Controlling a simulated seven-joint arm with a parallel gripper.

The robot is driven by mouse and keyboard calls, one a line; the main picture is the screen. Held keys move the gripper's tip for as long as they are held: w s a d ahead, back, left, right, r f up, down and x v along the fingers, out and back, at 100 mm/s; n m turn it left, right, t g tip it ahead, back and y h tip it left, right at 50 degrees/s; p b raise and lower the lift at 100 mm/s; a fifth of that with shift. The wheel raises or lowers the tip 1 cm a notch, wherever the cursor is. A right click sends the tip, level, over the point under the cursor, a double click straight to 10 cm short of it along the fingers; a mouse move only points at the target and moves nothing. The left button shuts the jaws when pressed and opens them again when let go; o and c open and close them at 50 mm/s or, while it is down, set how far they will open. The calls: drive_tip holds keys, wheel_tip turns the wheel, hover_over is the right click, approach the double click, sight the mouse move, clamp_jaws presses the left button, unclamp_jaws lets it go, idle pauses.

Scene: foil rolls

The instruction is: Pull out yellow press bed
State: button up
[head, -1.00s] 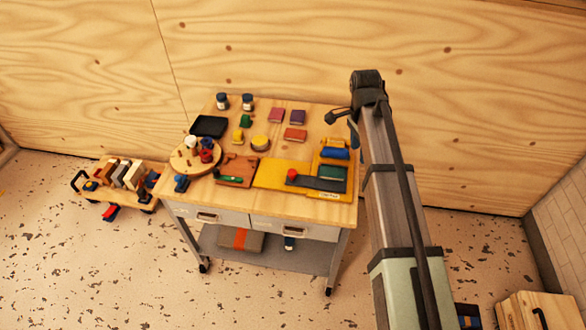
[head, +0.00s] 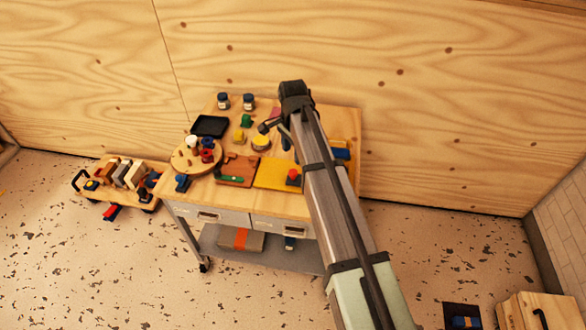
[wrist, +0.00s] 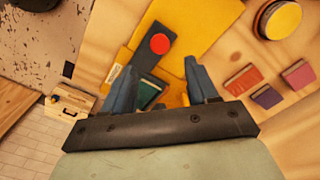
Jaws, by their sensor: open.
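The yellow press bed (head: 270,175) is a flat yellow plate on the bench top, partly hidden behind my arm in the head view. In the wrist view the yellow bed (wrist: 193,22) lies at the top, with a dark bar (wrist: 146,42) beside it carrying a red knob (wrist: 160,44). The red knob (head: 293,177) also shows in the head view. My gripper (wrist: 158,75) is open and empty, its two blue fingers spread above the press area. A dark green block (wrist: 148,90) shows between the fingers. Contact with the press cannot be told.
A round yellow-topped tin (wrist: 281,20) and several coloured blocks (wrist: 266,96) lie right of the fingers in the wrist view. A round wooden board (head: 186,164) with small items and a black tray (head: 210,126) stand at the bench's left. A loaded cart (head: 118,182) is farther left.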

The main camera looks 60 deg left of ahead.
sight(293, 171)
wheel_tip(293, 171, down, 9)
drive_tip(key=shift+r, duration=0.2)
idle(0.4)
clamp_jaws()
idle(0.3)
